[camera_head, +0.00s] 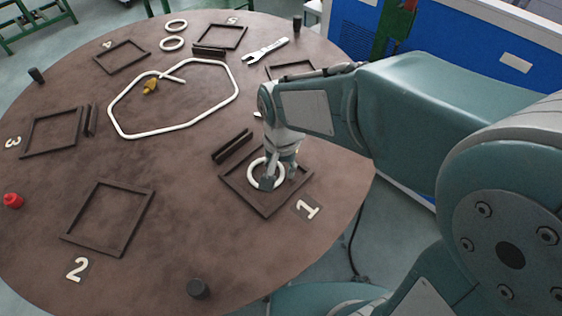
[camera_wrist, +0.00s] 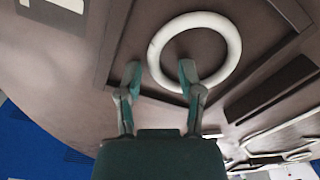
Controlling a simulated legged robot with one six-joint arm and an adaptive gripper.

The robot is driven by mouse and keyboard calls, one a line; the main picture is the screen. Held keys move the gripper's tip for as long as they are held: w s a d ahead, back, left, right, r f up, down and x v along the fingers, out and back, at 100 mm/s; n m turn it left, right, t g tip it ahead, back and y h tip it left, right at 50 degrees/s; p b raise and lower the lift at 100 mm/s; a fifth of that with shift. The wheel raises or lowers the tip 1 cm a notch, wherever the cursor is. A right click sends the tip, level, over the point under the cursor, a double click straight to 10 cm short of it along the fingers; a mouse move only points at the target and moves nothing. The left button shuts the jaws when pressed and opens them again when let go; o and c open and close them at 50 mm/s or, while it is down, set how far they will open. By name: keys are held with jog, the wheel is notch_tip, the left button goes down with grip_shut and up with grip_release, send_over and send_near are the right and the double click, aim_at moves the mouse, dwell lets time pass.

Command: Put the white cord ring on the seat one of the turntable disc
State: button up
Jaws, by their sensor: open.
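The white cord ring (camera_head: 250,172) lies inside the dark square frame of seat one (camera_head: 233,190), next to the white number 1 (camera_head: 307,209) on the turntable disc (camera_head: 180,225). It looks flat on the disc. My gripper (camera_head: 278,182) points down over the ring and hides part of it. In the wrist view my gripper (camera_wrist: 160,73) is open, with its fingers apart. One fingertip shows over the ring's opening and the other outside it, with the side of the white ring (camera_wrist: 153,58) between them. I cannot tell whether either finger touches it.
A dark slotted block (camera_head: 232,146) stands beside seat one. A large white cord loop (camera_head: 165,130) and a yellow piece (camera_head: 150,87) lie farther back. Dark pegs (camera_head: 198,288) stand near the rim.

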aim_at(282, 173)
notch_tip(282, 173, up, 12)
jog(key=shift+d, duration=0.2)
jog(key=s+d+n+t, duration=0.1)
jog(key=s+d, duration=0.3)
jog(key=d, duration=0.4)
jog(key=s+d+n+t, duration=0.1)
jog(key=s+d+t, duration=0.3)
jog(key=d, duration=0.4)
jog(key=shift+s+d+t, duration=0.3)
jog(key=shift+d, duration=0.05)
jog(key=shift+d+r, duration=0.1)
